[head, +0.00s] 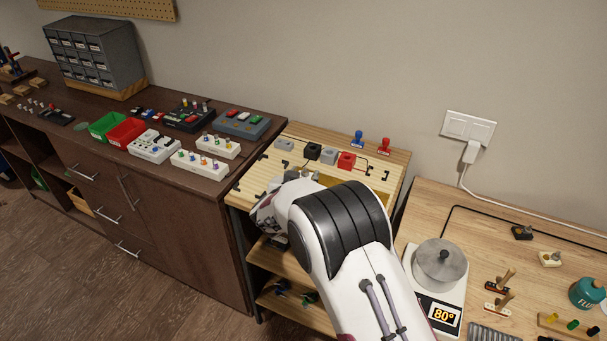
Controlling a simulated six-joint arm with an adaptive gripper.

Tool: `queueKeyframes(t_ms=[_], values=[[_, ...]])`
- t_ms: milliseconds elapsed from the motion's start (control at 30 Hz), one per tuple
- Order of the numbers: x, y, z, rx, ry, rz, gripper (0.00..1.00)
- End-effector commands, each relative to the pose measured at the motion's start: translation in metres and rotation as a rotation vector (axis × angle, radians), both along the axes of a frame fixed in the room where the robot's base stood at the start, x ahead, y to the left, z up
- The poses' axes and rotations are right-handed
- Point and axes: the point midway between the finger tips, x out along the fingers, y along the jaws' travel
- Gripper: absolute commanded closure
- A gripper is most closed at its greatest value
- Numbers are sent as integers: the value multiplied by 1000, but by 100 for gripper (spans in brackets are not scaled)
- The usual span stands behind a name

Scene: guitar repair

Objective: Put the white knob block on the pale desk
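Several white blocks with coloured knobs lie on the dark cabinet top at left: a larger one (153,148), a small one (219,147) and a long one at the front edge (199,165). A small cream-white block with a knob (551,260) stands on the light wood desk (455,215) at right. I cannot tell which is the task's white knob block. A paler wood top (262,172) stands in the middle. My arm reaches over its front; my wrist (268,210) shows at its left edge. My gripper's fingers are hidden or too unclear to read.
Grey, black and red blocks (346,160) stand at the back of the middle top, near blue (358,139) and red stamp-like pieces. Green and red trays (126,132) and a drawer cabinet (95,52) crowd the left.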

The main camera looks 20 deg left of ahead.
Motion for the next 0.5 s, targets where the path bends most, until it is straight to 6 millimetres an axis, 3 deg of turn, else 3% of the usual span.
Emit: queueKeyframes(t_ms=[500], values=[[-2,0,2,1,-1,1,53]])
